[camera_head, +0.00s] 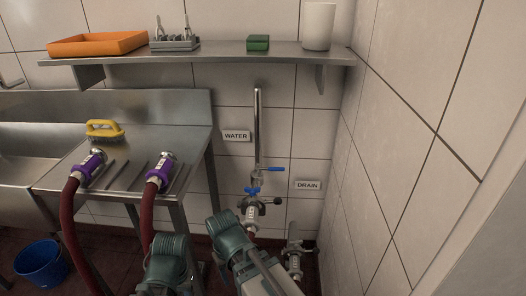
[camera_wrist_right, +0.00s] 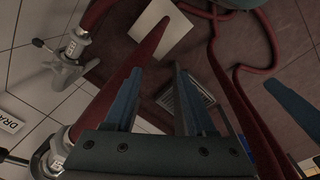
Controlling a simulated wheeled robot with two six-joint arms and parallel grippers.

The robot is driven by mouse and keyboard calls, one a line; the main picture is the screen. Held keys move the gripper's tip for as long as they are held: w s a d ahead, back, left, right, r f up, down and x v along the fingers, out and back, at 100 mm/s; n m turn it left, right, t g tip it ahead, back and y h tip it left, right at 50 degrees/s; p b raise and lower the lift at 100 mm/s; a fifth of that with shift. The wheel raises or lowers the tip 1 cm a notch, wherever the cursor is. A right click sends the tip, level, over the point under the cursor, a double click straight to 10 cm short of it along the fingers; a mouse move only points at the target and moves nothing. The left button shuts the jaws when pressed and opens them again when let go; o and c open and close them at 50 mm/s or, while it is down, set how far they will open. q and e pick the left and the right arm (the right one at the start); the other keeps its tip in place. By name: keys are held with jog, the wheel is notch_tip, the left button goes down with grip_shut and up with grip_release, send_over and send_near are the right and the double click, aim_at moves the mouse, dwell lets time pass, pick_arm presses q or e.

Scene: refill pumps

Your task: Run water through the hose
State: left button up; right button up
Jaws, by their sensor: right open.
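A steel water pipe (camera_head: 257,125) runs down the wall beside the WATER label (camera_head: 236,136). Its blue lever (camera_head: 271,168) points right, across the pipe. Below it is a coupling (camera_head: 251,222) with a red hose on its lower end; it also shows at the lower left of the right wrist view (camera_wrist_right: 57,152). The drain fitting (camera_head: 293,248) stands lower right, under the DRAIN label (camera_head: 308,185). My right gripper (camera_wrist_right: 157,68) is open, with nothing seen held between its fingers; a red hose (camera_wrist_right: 143,62) passes behind them. My left gripper's fingers do not show.
Two hoses with purple-collared ends (camera_head: 90,166) (camera_head: 160,172) rest at the steel counter's (camera_head: 130,140) edge. A yellow brush (camera_head: 103,129) lies behind them. A blue bucket (camera_head: 41,264) stands on the floor. A shelf (camera_head: 215,52) spans above; a tiled wall closes the right side.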

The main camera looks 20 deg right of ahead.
jog(key=w+d+r+p, duration=0.2)
jog(key=w+r+p, duration=0.1)
jog(key=r+p, duration=0.3)
jog(key=w+d+r+p, duration=0.2)
jog(key=r+p, duration=0.3)
jog(key=r, duration=0.2)
pick_arm(q)
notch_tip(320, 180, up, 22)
jog(key=p, duration=0.9)
pick_arm(e)
notch_tip(320, 180, up, 9)
jog(key=n+t, duration=0.2)
jog(key=n, duration=0.9)
send_over(269, 169)
jog(key=s, duration=0.3)
jog(key=w+f+b, duration=0.1)
jog(key=f+b, duration=0.3)
jog(key=w+d+f+b, duration=0.1)
jog(key=f+b, duration=0.8)
jog(key=b, duration=0.1)
jog(key=shift+w+d+f, duration=0.2)
jog(key=shift+w+d, duration=0.15)
jog(key=shift+w, duration=0.05)
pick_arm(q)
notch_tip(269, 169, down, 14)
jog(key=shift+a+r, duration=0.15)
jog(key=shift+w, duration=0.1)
pick_arm(e)
grip_shut()
